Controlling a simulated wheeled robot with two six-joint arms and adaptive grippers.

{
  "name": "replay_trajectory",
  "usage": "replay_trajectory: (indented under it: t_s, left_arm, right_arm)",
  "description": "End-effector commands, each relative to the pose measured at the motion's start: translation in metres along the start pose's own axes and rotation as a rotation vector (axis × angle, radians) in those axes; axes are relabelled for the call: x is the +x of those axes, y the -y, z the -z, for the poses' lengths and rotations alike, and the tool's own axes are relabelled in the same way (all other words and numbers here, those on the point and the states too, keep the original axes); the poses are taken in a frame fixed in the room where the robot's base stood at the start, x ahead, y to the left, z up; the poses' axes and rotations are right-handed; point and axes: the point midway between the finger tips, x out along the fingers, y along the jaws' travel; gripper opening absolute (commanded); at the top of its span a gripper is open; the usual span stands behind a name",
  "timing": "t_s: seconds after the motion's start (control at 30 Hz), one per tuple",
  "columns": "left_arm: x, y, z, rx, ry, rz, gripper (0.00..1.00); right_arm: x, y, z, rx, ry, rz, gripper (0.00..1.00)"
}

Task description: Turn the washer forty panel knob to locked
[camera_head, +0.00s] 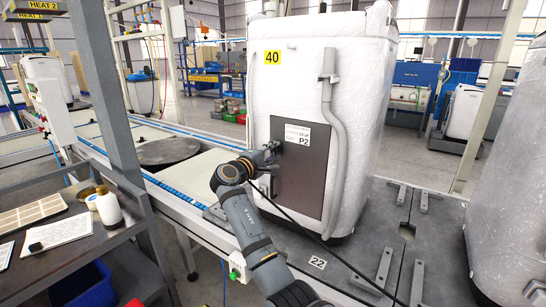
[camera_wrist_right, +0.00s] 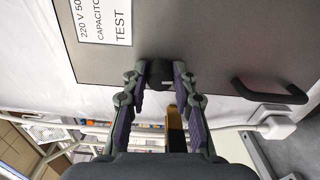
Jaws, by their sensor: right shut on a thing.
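The washer (camera_head: 350,70) wears a clear wrap and a yellow tag reading 40 (camera_head: 271,57). A grey panel (camera_head: 308,185) covers its lower front; it also shows in the right wrist view (camera_wrist_right: 215,50). My right gripper (camera_head: 272,148) reaches the panel's upper left part. In the right wrist view my right gripper (camera_wrist_right: 158,75) has its fingers on either side of the black knob (camera_wrist_right: 157,77) and is shut on it. The fingers partly hide the knob, and no position marks show, so its setting cannot be read. My left gripper is not in view.
A black handle (camera_wrist_right: 270,93) sticks out of the panel. A grey hose (camera_head: 328,110) runs down the washer's front. A cart (camera_head: 110,225) with a white bottle (camera_head: 108,207) stands at the left. Another wrapped washer (camera_head: 515,200) stands at the right.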

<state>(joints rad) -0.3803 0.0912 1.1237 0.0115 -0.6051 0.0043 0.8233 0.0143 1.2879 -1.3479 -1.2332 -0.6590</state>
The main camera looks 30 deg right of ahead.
Motion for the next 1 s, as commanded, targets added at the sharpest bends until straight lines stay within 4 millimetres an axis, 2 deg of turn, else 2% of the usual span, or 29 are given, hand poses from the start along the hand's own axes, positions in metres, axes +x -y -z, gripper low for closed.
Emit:
replay_trajectory:
  t_s: [0.33, 0.77, 0.8, 0.93, 1.0]
  left_arm:
    - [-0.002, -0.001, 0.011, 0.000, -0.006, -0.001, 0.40]
    - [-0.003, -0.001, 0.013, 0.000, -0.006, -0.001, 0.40]
    - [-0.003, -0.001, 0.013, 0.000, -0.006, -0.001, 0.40]
    - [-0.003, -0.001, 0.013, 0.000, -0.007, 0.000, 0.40]
    - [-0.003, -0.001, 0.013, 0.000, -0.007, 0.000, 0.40]
  right_arm:
    - [0.000, 0.002, 0.000, 0.090, 0.000, 0.002, 0.00]
    - [0.000, 0.001, 0.000, 0.098, 0.000, 0.002, 0.00]
    - [0.000, 0.001, 0.000, 0.098, 0.000, 0.002, 0.30]
    - [0.000, 0.001, 0.000, 0.098, 0.000, 0.002, 0.48]
    - [0.000, 0.001, 0.000, 0.098, 0.000, 0.002, 0.50]
